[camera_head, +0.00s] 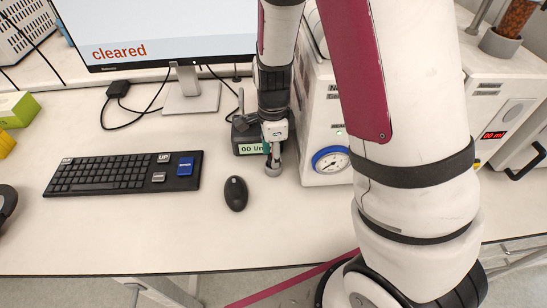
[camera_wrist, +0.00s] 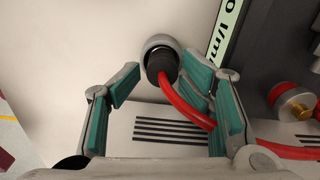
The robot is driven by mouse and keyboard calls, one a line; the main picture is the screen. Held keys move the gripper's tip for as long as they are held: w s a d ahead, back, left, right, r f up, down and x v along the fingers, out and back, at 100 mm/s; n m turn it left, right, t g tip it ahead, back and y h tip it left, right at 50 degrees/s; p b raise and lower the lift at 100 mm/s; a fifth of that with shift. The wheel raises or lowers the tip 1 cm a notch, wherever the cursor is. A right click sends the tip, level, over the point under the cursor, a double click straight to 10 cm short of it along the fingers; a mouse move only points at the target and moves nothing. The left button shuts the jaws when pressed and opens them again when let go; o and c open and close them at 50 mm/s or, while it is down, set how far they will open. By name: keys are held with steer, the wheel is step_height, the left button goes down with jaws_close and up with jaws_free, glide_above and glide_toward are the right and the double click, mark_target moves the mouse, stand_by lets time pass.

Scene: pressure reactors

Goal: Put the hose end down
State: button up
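The hose end shows in the wrist view as a black collar with a pale grey round end (camera_wrist: 160,48), on a red hose (camera_wrist: 188,112). The hose curves down past the right finger and runs off to the right. My gripper (camera_wrist: 160,80) has teal pads spread wide, with the hose end between the fingertips. A clear gap shows at the left pad; contact at the right pad cannot be told. In the head view my gripper (camera_head: 273,150) is low over the desk, and the grey end (camera_head: 273,169) appears to rest on the white desk (camera_head: 300,220).
A dark box with a green display (camera_head: 251,149) stands close beside my gripper. A mouse (camera_head: 236,193), keyboard (camera_head: 125,174) and monitor stand (camera_head: 192,98) lie left. The front desk is clear.

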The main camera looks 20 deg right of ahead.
step_height(320, 180, up, 11)
steer(key=shift+f+p, duration=0.2)
steer(key=shift+p, duration=0.25)
